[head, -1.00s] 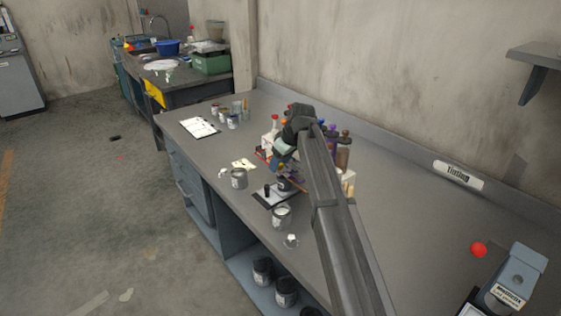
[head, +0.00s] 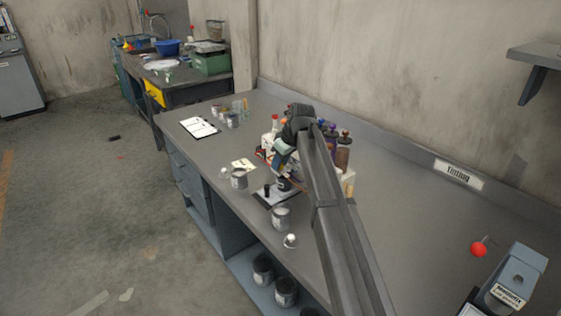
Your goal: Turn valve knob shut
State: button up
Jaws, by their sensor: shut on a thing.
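A tinting rack of bottles with coloured caps (head: 343,152) stands on the bench, partly hidden behind my arm. My gripper (head: 279,172) is at the front of this rack, low down and just above a small can on a black-and-white stand (head: 264,197). The gripper is shut on a small part there, apparently the valve knob. The knob itself is hidden by my gripper and wrist, so its angle cannot be told.
An open grey can (head: 281,218) and a small white-topped item (head: 290,241) stand near the bench's front edge. Another can (head: 239,179) stands left of the stand. A clipboard (head: 199,127) lies farther back.

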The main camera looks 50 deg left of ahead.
jog(key=m, duration=0.2)
jog(key=m+t, duration=0.1)
jog(key=m, duration=0.1)
jog(key=shift+s+t, duration=0.15)
jog(key=shift+t, duration=0.15)
jog(key=m, duration=0.2)
jog(key=m+t, duration=0.1)
jog(key=m, duration=0.1)
jog(key=shift+s+m+t, duration=0.1)
jog(key=shift+m+t, duration=0.2)
jog(key=m+h, duration=0.1)
jog(key=m, duration=0.1)
jog(key=m+t, duration=0.1)
jog(key=m, duration=0.1)
jog(key=shift+a+m+h, duration=0.2)
jog(key=shift+m+h, duration=0.1)
jog(key=shift+h, duration=0.1)
jog(key=m+t+h, duration=0.1)
jog(key=m, duration=0.3)
jog(key=shift+s, duration=0.1)
jog(key=shift+m+h, duration=0.3)
jog(key=o, duration=1.1)
jog(key=shift+c, duration=0.2)
